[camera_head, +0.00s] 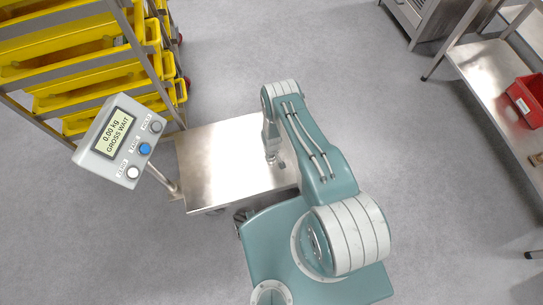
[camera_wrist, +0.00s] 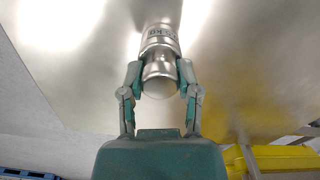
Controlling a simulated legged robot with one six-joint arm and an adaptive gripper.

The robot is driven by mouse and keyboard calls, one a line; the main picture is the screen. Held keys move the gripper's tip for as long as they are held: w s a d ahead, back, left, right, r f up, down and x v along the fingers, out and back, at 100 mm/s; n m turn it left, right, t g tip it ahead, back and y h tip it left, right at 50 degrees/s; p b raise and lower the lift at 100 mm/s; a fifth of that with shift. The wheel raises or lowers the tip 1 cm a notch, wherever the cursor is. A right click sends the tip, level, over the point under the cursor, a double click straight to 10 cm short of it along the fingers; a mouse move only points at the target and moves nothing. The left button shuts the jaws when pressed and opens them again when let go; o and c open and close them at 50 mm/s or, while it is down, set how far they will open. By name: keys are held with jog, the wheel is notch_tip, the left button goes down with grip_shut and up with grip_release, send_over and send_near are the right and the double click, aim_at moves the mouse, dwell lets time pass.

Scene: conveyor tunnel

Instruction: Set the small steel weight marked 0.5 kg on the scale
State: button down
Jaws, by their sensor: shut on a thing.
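The scale has a bare steel platform (camera_head: 225,165) in the head view, with a display (camera_head: 115,138) on a post at its left. The display reads 0.00 kg and GROSS WAIT. My gripper (camera_wrist: 160,72) is shut on a small shiny steel weight (camera_wrist: 158,42) in the wrist view. The weight is cylindrical and carries a marking that I cannot read fully. The steel platform (camera_wrist: 240,65) fills much of the view behind it. My gripper is over the platform's right part in the head view. I cannot tell whether the weight touches the platform.
A rack of yellow bins (camera_head: 75,55) stands close behind the display at the upper left. A steel table (camera_head: 490,70) with a red bin (camera_head: 524,100) is at the right. Grey floor lies open between the scale and the table.

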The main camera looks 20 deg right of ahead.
jog(key=shift+c, duration=1.6)
grip_release()
